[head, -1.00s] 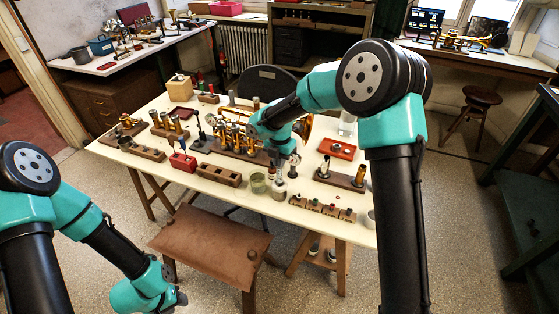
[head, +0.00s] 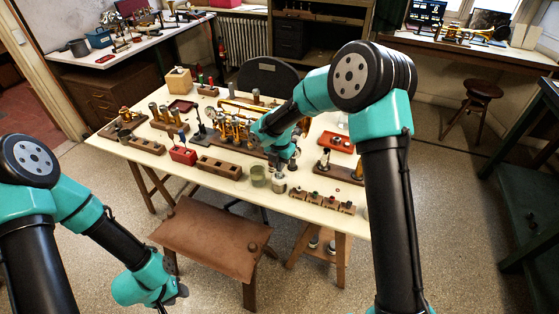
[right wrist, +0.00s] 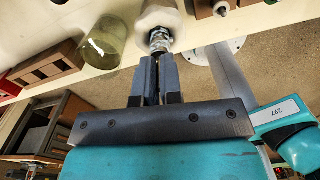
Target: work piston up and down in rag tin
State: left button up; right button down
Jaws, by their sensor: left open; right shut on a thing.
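My right gripper (right wrist: 158,78) is shut on the piston (right wrist: 159,40), a silvery metal piece. The piston's far end is at the mouth of the pale rag tin (right wrist: 160,18); how deep it sits inside, I cannot tell. In the head view the rag tin (head: 279,186) stands near the table's front edge, just below my right gripper (head: 281,170), which largely hides the piston there. My left gripper (head: 180,292) is open and empty, low at the bottom left, away from the table and in front of the brown bench.
A greenish glass jar (head: 257,177) stands just left of the tin. A wooden block with holes (head: 219,167) lies further left, and a rack of small parts (head: 320,200) to the right. Brass horn parts (head: 232,130) lie behind. The brown bench (head: 212,238) stands in front.

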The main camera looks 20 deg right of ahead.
jog(key=shift+f, duration=1.15)
jog(key=shift+r, duration=1.8)
jog(key=shift+f, duration=0.1)
jog(key=shift+f, duration=1.7)
jog(key=shift+r, duration=1.8)
jog(key=shift+f, duration=0.1)
jog(key=shift+f, duration=1.6)
